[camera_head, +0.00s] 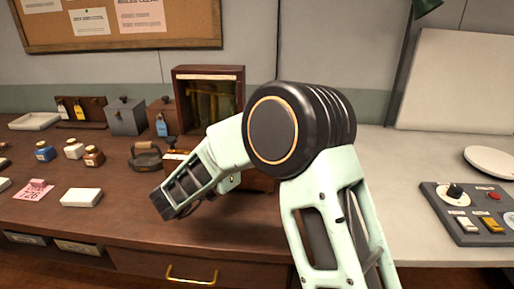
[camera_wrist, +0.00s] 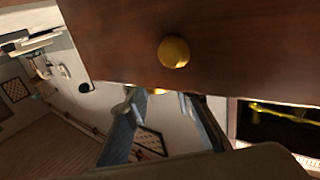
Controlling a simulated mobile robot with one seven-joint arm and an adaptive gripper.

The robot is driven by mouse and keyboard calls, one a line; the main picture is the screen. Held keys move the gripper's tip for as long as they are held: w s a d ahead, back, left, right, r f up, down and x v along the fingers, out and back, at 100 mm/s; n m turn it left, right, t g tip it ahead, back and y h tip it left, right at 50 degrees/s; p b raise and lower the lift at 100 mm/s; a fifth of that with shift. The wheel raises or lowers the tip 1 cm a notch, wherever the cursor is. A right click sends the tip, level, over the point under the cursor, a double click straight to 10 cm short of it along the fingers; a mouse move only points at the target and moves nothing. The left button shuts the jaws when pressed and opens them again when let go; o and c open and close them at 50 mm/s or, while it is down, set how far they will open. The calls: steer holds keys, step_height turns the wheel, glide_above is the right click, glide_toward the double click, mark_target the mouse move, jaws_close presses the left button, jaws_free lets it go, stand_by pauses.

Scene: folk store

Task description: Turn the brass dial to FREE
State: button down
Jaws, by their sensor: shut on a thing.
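A round brass knob (camera_wrist: 174,52) is on a dark wooden face in the wrist view. It stands apart from my fingertips, and I see no lettering around it. My gripper (camera_wrist: 165,97) has its two fingers up against the lower edge of this wooden face. Small bits of brass (camera_wrist: 158,91) show between the fingertips, and my gripper is shut on this small brass part. I cannot tell whether it belongs to the dial. In the head view my arm hides most of a brown wooden box (camera_head: 262,182), and the fingertips cannot be made out. The word FREE is not readable anywhere.
An open wooden cabinet (camera_head: 208,72) stands behind my arm. A grey box (camera_head: 125,117), an iron (camera_head: 145,155) and several small jars stand to the left. A switch panel (camera_head: 466,230) and a white plate (camera_head: 490,160) lie on the pale counter at right.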

steer(key=shift+r, duration=0.15)
steer(key=c, duration=1.6)
jaws_free()
steer(key=v, duration=1.2)
